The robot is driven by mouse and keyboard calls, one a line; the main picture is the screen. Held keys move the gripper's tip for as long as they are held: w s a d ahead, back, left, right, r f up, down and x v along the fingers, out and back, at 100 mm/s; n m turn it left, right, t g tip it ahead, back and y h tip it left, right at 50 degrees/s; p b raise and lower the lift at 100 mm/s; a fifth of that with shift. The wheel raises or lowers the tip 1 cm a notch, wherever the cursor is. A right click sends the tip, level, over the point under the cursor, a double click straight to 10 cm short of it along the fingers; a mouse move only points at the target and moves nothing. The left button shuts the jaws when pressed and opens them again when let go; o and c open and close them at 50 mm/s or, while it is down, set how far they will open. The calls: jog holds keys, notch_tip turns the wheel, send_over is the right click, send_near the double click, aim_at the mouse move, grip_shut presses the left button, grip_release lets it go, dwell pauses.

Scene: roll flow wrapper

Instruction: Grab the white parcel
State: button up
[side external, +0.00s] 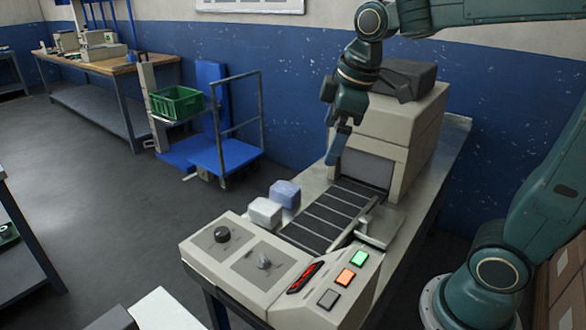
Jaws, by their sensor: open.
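The white parcel (265,212) is a small pale block with rounded edges. It sits at the left edge of the wrapper's bed, left of the belt and just behind the control panel. A lavender-blue parcel (285,194) stands close behind it to the right. My gripper (337,150) points down above the far end of the belt, in front of the wrapper's tunnel opening. It is well behind, right of and above the white parcel. It is open, and I see nothing in it, though its fingers overlap in this view.
The slatted belt (327,214) runs from the control panel (262,262) to the wrapper housing (395,125). A metal bracket (378,231) stands at the belt's right edge. A blue trolley (210,152) with a green crate (177,103) stands apart at the back left. Open floor lies left.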

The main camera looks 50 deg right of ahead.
jog(key=w+d+f+n+g, duration=0.1)
jog(key=w+f+n, duration=0.2)
jog(key=w, duration=0.3)
jog(key=w+d+f+n+g, duration=0.1)
jog(key=w+d+f+n, duration=0.15)
jog(key=w, duration=0.45)
jog(key=n+g, duration=0.2)
jog(key=n, duration=0.5)
send_over(265, 206)
notch_tip(265, 206, down, 14)
jog(key=r, duration=0.1)
jog(key=shift+s+d+f, duration=0.1)
jog(key=shift+s+f, duration=0.05)
jog(key=shift+f, duration=0.1)
jog(key=shift+f, duration=6.85)
jog(key=c, duration=1.2)
